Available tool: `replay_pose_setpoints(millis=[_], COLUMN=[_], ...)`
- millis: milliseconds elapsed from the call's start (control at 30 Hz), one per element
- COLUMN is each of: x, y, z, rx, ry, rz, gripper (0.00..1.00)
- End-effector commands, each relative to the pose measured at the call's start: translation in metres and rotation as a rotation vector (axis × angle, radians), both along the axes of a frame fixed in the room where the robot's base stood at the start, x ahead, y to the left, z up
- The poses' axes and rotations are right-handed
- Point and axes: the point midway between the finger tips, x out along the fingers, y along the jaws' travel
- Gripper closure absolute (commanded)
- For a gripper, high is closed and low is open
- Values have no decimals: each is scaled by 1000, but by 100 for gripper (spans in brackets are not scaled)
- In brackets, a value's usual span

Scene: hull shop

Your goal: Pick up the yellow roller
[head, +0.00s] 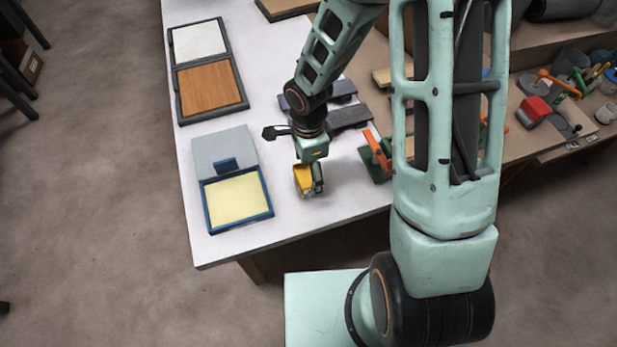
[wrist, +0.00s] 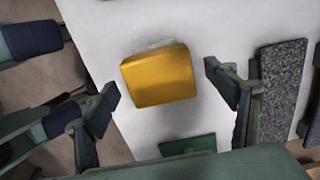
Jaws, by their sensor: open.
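The yellow roller (head: 302,179) lies on the white table near its front edge, below my gripper (head: 311,184). In the wrist view the yellow roller (wrist: 158,76) shows as a rounded yellow block between my two spread fingers. My gripper (wrist: 163,82) is open and points down, with one fingertip to the left of the roller and the other to its right. Gaps show on both sides of the roller, and neither finger appears to touch it. In the head view my gripper partly hides the roller's right side.
Left of the roller is a blue-framed tray (head: 208,207) with a pale yellow sheet. Behind it lies a dark frame with a brown panel (head: 208,86). An orange and green clamp (head: 376,152) and grey blocks (head: 350,116) lie to the right. Clear table surrounds the roller's front.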

Motion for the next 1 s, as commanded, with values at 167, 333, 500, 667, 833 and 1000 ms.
replay_pose_setpoints(millis=[167, 333, 500, 667, 833, 1000], x=[0, 0, 0, 0, 0, 0], y=[0, 0, 0, 0, 0, 0], z=[-13, -14, -14, -14, -14, -13], rx=[0, 0, 0, 0, 0, 0], ry=[1, -1, 0, 0, 0, -1], rz=[1, 0, 0, 0, 0, 0], gripper=[22, 22, 34, 52, 70, 86])
